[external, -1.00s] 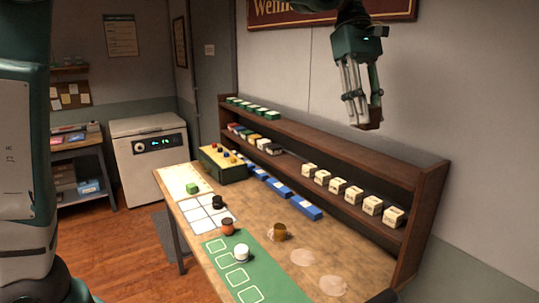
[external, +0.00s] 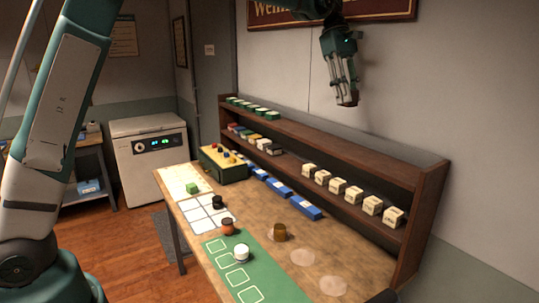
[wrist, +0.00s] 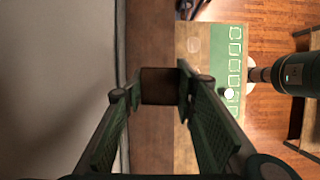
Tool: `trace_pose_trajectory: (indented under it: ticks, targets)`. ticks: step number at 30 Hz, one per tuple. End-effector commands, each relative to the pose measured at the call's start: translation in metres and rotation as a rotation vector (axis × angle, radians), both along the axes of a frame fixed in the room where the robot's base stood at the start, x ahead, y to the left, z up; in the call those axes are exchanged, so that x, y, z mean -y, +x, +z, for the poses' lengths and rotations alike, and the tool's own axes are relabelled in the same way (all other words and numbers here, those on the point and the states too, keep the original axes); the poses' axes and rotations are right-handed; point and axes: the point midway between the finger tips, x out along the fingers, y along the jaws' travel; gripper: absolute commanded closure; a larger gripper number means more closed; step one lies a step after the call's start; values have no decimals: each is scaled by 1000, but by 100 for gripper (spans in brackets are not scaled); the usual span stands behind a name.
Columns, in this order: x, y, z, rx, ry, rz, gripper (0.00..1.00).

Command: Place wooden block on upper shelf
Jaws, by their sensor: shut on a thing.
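My gripper (external: 346,97) is high in the air in front of the wall, above the wooden shelf unit. It is shut on a small dark brown wooden block (wrist: 160,86), which sits between the fingertips in the wrist view. In the external view the block is small and dark at the fingertips, hard to tell from them. The upper shelf (external: 325,143) is a long brown board. Its left end bears several green-and-white boxes (external: 250,107); its middle and right are bare. In the wrist view a brown board (wrist: 152,40) runs beneath the block, with a gap I cannot judge.
The lower shelf bears several cream blocks (external: 338,186) and coloured boxes. The wall (external: 440,100) stands close behind the shelf.

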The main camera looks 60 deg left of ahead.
Motion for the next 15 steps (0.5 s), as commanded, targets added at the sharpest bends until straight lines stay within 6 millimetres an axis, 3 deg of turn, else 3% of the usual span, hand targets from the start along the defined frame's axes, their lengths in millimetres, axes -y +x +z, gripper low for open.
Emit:
trace_pose_trajectory:
  ticks: [6,9,15]
  targets:
    - [-43,21,-1,0,0,27,85]
    - [-40,19,-23,0,0,25,85]
    - [-39,19,-47,0,0,25,85]
